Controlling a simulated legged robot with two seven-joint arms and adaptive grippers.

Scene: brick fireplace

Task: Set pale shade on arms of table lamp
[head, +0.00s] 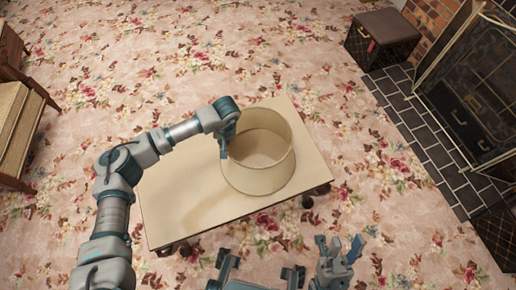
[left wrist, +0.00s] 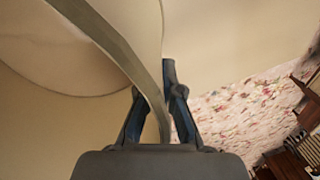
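The pale shade (head: 258,178) is a wide, open cylinder at the right part of a low beige table (head: 180,205). My left gripper (head: 224,143) is at the shade's left rim. In the left wrist view, the shade's wall (left wrist: 140,72) passes between the fingers of my left gripper (left wrist: 153,88), which close in on both sides of it. I cannot tell whether the shade rests on the table or hangs just above it. My right gripper (head: 338,246) is open and empty in front of the table. I see no lamp or lamp arms in either view.
The low table stands on casters, its left part bare. Wooden furniture (head: 20,120) is at the left edge. Floral carpet (head: 150,60) is clear behind the table.

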